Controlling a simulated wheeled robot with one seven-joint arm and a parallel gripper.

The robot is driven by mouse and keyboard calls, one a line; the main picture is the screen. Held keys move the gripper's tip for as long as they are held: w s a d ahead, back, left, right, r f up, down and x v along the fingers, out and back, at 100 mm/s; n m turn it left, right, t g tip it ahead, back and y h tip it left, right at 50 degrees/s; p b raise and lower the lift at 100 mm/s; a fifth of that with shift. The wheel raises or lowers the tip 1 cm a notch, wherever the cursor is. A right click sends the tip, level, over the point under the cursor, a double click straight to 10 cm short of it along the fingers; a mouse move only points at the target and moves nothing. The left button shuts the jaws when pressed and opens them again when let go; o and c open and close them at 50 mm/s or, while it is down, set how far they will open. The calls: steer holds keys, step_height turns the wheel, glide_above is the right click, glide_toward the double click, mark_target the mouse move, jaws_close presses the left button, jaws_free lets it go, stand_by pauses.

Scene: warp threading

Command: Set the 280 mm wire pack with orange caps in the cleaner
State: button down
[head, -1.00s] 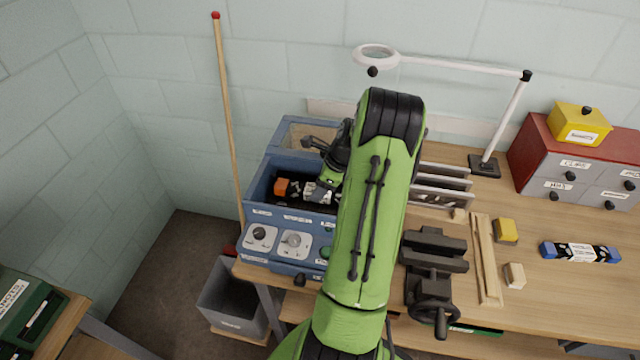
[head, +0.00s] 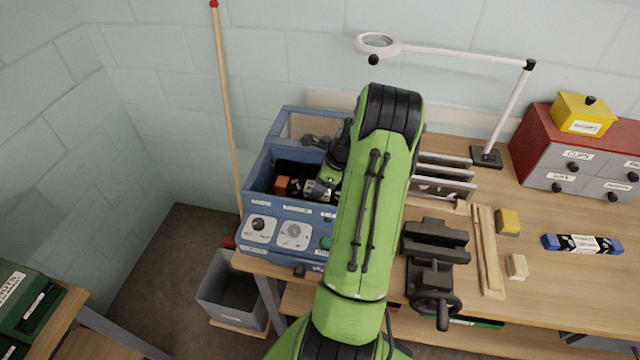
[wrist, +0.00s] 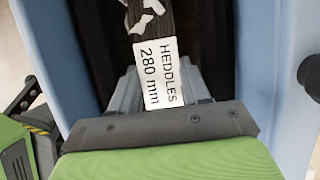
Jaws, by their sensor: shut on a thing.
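The blue cleaner (head: 252,186) stands at the left end of the bench, with an open dark basin. My gripper (head: 322,188) reaches into the basin and is shut on the wire pack (head: 296,187). The pack lies crosswise inside the basin walls, its orange cap (head: 282,184) showing at the left end. In the wrist view the pack's white label (wrist: 157,72) reads HEDDLES 280 mm, between the gripper's fingers (wrist: 165,92). My arm hides the pack's other end. I cannot tell whether the pack touches the basin floor.
A blue-capped pack (head: 582,244) lies on the bench at right. A black vise (head: 435,262), upright grey plates (head: 440,180) and a magnifier lamp (head: 487,157) stand right of my arm. A grey bin (head: 232,290) is below the cleaner. A wooden pole (head: 226,100) leans at the wall.

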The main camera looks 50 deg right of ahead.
steer(key=shift+c, duration=2.3)
jaws_free()
steer(key=p+v, duration=0.2)
steer(key=v, duration=1.3)
steer(key=shift+s+r, duration=0.25)
steer(key=shift+r, duration=0.1)
